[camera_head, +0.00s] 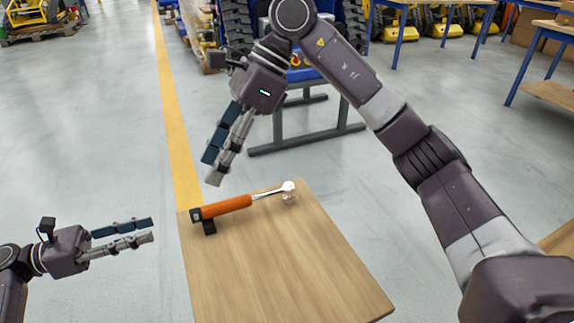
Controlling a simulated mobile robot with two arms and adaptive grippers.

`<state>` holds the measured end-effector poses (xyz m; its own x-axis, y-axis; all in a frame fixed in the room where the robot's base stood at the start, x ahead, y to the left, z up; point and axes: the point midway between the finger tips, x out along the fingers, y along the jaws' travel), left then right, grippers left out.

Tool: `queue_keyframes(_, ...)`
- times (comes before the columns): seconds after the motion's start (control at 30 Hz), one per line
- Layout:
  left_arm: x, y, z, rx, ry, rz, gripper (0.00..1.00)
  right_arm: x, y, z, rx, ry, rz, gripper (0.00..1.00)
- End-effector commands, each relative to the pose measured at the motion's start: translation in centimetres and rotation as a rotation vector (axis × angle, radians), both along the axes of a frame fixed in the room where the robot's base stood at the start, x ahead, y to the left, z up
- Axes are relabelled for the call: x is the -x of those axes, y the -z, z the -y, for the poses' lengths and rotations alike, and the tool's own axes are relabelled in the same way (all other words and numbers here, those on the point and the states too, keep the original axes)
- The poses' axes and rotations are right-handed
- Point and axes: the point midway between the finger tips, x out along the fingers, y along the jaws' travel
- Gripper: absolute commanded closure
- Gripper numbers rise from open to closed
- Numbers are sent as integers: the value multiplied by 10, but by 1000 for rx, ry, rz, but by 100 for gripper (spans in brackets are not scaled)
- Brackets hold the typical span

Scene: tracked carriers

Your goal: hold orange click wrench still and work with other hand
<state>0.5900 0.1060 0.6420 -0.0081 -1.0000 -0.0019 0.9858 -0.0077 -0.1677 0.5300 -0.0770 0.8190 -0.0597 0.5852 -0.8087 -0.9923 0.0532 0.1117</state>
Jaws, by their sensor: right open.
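The orange click wrench (227,207) lies across the far part of a wooden tabletop (270,265). Its dark handle end is at the left and its bright metal head at the right. My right gripper (212,170) is open and empty, pointing down above and behind the handle end, apart from the wrench. My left gripper (152,230) is left of the tabletop, pointing right toward it, with nothing visible in it. Its fingers lie close together in this view, so their opening is unclear.
A blue machine with black tracks (238,25) and a grey floor frame (305,138) stand behind the tabletop. A yellow floor line (175,110) runs at the left. Blue-legged tables (545,50) stand at the back right. The near tabletop is bare.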

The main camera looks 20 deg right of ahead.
Motion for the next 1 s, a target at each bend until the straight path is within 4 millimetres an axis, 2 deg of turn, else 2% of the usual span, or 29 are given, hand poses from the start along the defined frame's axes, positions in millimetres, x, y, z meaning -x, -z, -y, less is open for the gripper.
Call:
queue_keyframes(0.03,0,0,0,0,0,0,71,-13,20,18,92,73,-23,56)
queue_keyframes(0.1,0,0,0,0,0,0,71,-28,45,45,216,173,-51,56)
queue_keyframes(0.2,0,0,0,0,0,0,71,-43,73,84,372,304,-80,56)
queue_keyframes(0.3,0,0,0,0,0,0,71,-52,90,118,490,408,-96,56)
queue_keyframes(0.4,0,0,0,0,0,0,71,-57,101,142,571,480,-106,56)
queue_keyframes(0.5,0,0,0,0,0,0,71,-59,106,156,615,519,-109,56)
queue_keyframes(0.6,0,0,0,0,0,0,71,-59,114,161,630,532,-112,56)
queue_keyframes(1.0,0,0,0,0,0,0,71,-59,170,160,629,529,-112,56)
